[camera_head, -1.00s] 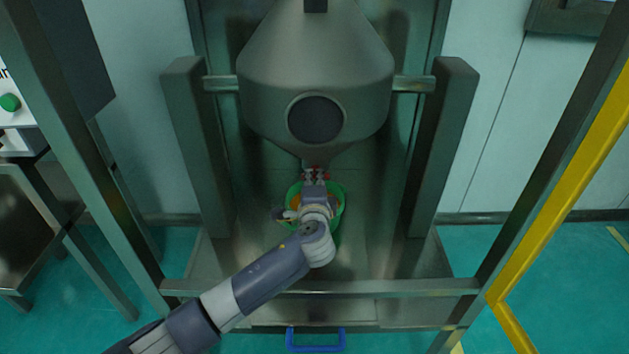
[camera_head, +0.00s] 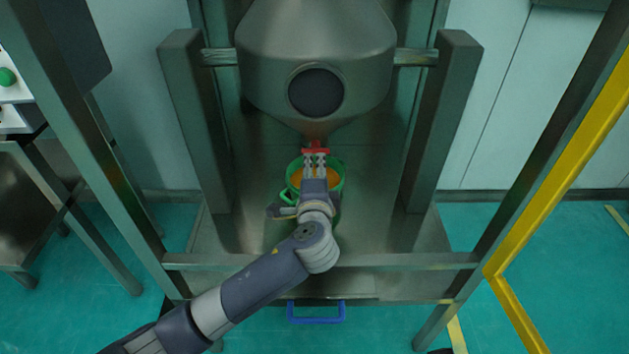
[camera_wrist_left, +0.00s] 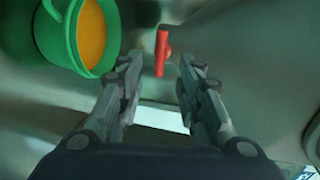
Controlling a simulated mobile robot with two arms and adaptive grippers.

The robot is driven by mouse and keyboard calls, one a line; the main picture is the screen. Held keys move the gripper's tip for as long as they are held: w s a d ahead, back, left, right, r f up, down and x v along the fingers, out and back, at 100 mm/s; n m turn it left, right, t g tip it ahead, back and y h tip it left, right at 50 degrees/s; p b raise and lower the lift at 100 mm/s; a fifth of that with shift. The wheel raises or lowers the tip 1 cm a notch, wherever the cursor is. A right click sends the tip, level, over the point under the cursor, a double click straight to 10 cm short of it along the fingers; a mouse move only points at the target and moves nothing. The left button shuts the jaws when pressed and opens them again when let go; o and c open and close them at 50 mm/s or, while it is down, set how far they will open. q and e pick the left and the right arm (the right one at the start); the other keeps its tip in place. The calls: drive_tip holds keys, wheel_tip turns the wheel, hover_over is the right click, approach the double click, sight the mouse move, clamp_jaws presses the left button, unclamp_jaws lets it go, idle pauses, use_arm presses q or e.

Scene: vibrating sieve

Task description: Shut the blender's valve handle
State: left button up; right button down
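The blender (camera_head: 316,45) is a large grey metal vessel with a cone-shaped bottom. Its red valve handle (camera_head: 316,150) sits at the bottom outlet. In the left wrist view the red handle (camera_wrist_left: 162,52) shows as a bar beyond my left fingertips, in line with the gap between them. My left gripper (camera_head: 315,160) is just in front of the handle in the head view. In the left wrist view the left gripper (camera_wrist_left: 158,85) is open, its fingers apart with nothing between them. Whether a finger touches the handle I cannot tell. My right gripper is not in view.
A green bucket (camera_head: 338,187) with orange contents stands under the outlet, close to my left gripper. Grey posts (camera_head: 440,120) stand on both sides. A front crossbar (camera_head: 400,261) and a blue handle (camera_head: 316,318) lie below my arm. A yellow frame (camera_head: 560,165) is at right.

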use_arm(q)
drive_tip(key=s, duration=0.4)
drive_tip(key=shift+s+r, duration=0.3)
drive_tip(key=shift+r, duration=0.1)
drive_tip(key=shift+s, duration=0.1)
